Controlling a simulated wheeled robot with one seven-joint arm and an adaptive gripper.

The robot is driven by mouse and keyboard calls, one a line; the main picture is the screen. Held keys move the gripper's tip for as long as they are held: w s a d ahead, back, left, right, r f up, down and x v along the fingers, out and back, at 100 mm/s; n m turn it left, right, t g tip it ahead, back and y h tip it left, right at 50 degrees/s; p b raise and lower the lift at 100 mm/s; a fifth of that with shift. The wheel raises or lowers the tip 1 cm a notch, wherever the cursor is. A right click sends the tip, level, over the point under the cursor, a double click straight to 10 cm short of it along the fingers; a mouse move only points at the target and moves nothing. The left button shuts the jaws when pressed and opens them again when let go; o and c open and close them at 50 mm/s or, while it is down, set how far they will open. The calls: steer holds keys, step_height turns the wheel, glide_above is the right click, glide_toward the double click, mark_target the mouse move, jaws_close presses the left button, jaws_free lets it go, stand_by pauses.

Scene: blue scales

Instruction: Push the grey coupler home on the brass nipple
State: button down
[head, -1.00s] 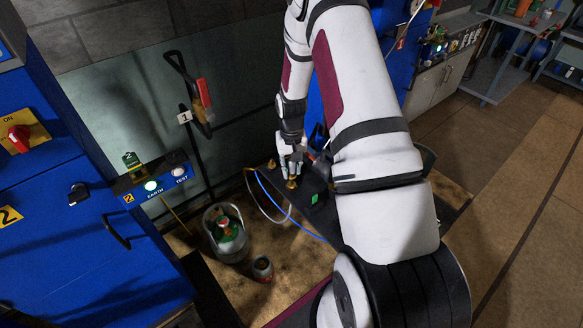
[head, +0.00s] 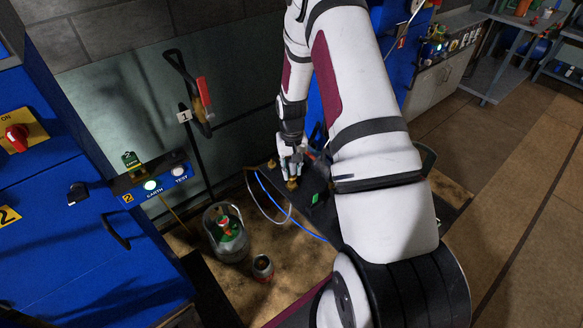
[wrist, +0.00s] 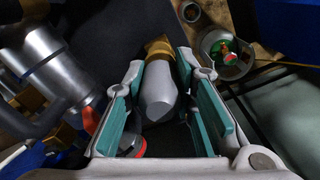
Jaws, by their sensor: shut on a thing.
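The grey coupler (wrist: 159,92) lies between the teal pads of my gripper (wrist: 163,72) in the wrist view. The pads flank its sides, and my gripper is shut on it. The brass nipple (wrist: 158,47) is at the coupler's far end, in line with it. The two appear to meet there, but I cannot tell how deep the nipple sits inside. In the head view my gripper (head: 291,165) points down at the dark bench, just above a brass fitting (head: 292,184). The coupler is too small and covered to make out there.
A grey gas cylinder (head: 226,232) and a small open can (head: 263,267) stand left of the bench. A blue hose (head: 290,212) loops beside it. Another brass fitting (head: 271,164) is close left of my gripper. A large silver cylinder-like part (wrist: 48,62) is at left in the wrist view.

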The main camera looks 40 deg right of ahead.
steer(key=shift+f+b, duration=0.3)
steer(key=shift+f, duration=0.45)
steer(key=c, duration=1.2)
jaws_free()
steer(key=shift+c, duration=0.2)
step_height(320, 180, up, 12)
steer(key=shift+f, duration=0.1)
